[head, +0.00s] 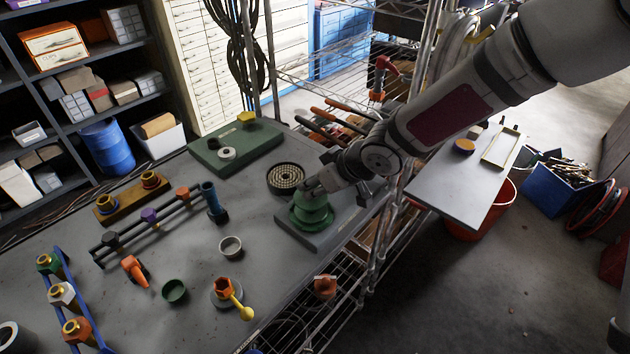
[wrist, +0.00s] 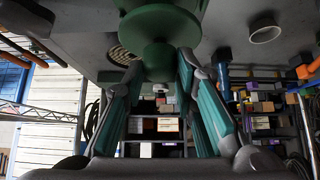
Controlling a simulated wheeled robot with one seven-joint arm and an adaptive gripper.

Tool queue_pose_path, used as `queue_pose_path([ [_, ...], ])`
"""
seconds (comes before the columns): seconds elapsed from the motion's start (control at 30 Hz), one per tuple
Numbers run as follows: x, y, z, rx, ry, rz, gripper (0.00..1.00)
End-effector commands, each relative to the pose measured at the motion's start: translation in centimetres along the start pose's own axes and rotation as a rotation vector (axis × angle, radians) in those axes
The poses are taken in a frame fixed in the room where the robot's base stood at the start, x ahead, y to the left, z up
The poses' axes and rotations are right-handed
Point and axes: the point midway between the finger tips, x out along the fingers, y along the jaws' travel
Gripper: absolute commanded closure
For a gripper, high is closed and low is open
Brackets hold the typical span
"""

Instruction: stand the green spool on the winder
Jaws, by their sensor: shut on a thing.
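The green spool (head: 312,218) is upright over the grey plate (head: 320,241) near the right edge of the bench, which I take to be the winder. My gripper (head: 312,190) reaches it from the upper right and is shut on its upper part. In the wrist view the spool (wrist: 160,27) shows its wide flange and narrower end between the fingertips (wrist: 160,62). A winder post is hidden by the spool and gripper. I cannot tell whether the spool rests on the plate or is slightly above it.
A round perforated dish (head: 286,179) sits close left of the plate. A grey ring cup (head: 231,246) and an orange part with a yellow handle (head: 226,290) stand in front-left. A green board (head: 235,150) lies behind. A side shelf (head: 463,185) is at right.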

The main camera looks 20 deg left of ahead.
Motion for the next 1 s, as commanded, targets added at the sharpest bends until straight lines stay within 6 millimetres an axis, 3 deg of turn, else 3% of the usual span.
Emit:
queue_pose_path([
  [0.23,0.5,0.0,0.4,-0.001,0.000,0.001,0.96],
  [0.27,0.5,0.1,0.4,0.000,0.001,0.002,0.67],
  [0.33,0.4,0.1,0.4,0.000,0.001,0.002,0.51],
  [0.67,0.3,0.1,0.4,0.001,0.000,0.001,0.51],
  [1.0,-2.6,0.0,0.4,0.004,0.001,0.002,0.51],
])
